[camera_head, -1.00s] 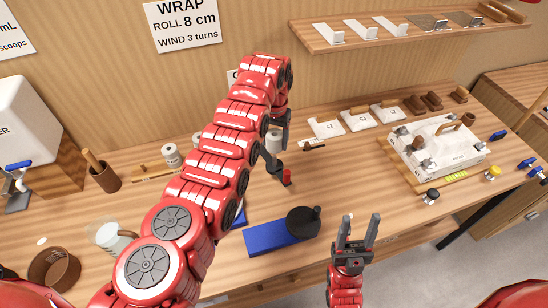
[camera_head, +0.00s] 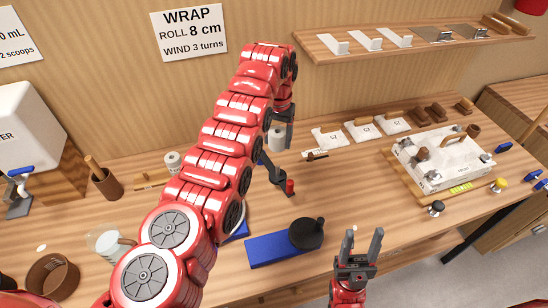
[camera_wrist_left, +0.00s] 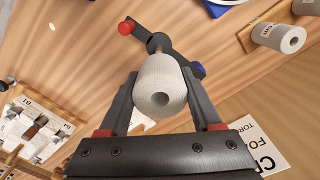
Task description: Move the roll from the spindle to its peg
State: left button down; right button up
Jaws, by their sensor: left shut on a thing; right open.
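The white roll (camera_head: 277,138) is between the fingers of my left gripper (camera_head: 284,122), above the back middle of the bench. The left wrist view shows the roll (camera_wrist_left: 157,88) end-on, with its hollow core and both fingers shut on its sides. The dark spindle stand (camera_head: 270,175), with a red crank knob (camera_head: 290,187), is below it. It also shows behind the roll in the left wrist view (camera_wrist_left: 160,42); I cannot tell whether the spindle's tip is inside the core. My right gripper (camera_head: 360,248) is open and empty over the front edge. I cannot identify the roll's peg.
Another roll (camera_head: 172,161) stands by a wooden board (camera_head: 150,181) at the back left. A blue mat (camera_head: 265,252) with a dark round pot (camera_head: 306,233) is in front. White packets (camera_head: 364,129) and a white block on a board (camera_head: 444,158) are right.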

pick_arm(q)
jog(key=shift+w+a+f+b, duration=0.25)
jog(key=shift+a+b, duration=0.2)
jog(key=shift+b, duration=0.1)
jog(key=shift+a+f+n+b, duration=0.3)
jog(key=shift+b, duration=0.15)
jog(key=shift+w+a+f+n+b, duration=0.15)
jog(key=shift+a+n+b, duration=0.15)
jog(key=shift+a+b, duration=0.45)
jog(key=shift+a+f, duration=0.1)
jog(key=shift+f, duration=0.05)
jog(key=shift+b, duration=0.45)
